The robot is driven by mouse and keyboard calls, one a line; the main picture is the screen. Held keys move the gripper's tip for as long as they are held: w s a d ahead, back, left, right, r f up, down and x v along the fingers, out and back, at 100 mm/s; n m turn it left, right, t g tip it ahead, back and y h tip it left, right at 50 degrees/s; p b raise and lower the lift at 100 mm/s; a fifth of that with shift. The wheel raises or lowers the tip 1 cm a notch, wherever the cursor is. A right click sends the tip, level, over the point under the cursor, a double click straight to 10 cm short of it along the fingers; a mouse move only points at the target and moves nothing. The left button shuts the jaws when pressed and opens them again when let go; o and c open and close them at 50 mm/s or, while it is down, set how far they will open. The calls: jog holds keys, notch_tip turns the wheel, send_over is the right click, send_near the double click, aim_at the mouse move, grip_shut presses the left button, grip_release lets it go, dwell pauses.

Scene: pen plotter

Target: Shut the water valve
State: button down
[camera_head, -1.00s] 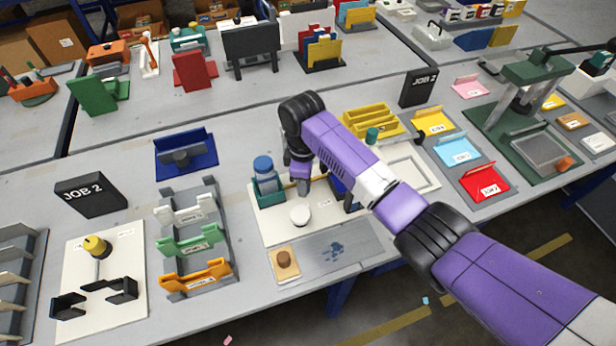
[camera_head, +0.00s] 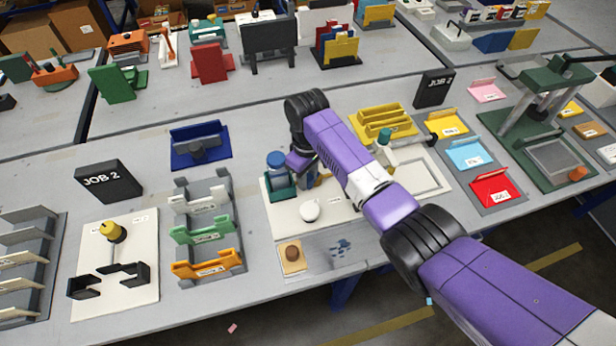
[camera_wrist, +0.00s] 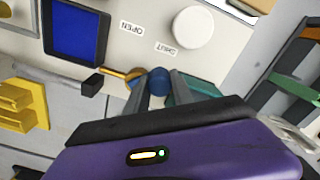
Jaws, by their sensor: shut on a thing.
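The water valve is on a pale panel (camera_head: 285,222) in the head view. In the wrist view its brass lever (camera_wrist: 118,74) runs sideways to a blue ball knob (camera_wrist: 158,82). My gripper (camera_wrist: 157,76) is shut on this knob, one finger on each side. In the head view my gripper (camera_head: 305,176) is at the rear of the panel, beside a blue-capped bottle (camera_head: 276,161); my arm partly hides the valve. The OPEN label (camera_wrist: 130,28) and SHUT label (camera_wrist: 166,48) lie beyond the lever in the wrist view. The lever's pivot is not clear.
A white round knob (camera_wrist: 193,27) stands near the SHUT label. A teal holder (camera_head: 281,190) stands close beside my gripper. A blue-faced box (camera_wrist: 75,32) and yellow rack (camera_wrist: 18,105) are left in the wrist view. A grey plate (camera_head: 340,248) lies in front.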

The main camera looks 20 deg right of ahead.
jog(key=shift+r, duration=0.1)
jog(key=c, duration=1.1)
grip_release()
jog(key=shift+a, duration=0.1)
notch_tip(320, 180, up, 5)
jog(key=p, duration=0.5)
jog(key=shift+r, duration=0.2)
jog(key=shift+w+r, duration=0.1)
jog(key=shift+r, duration=1.1)
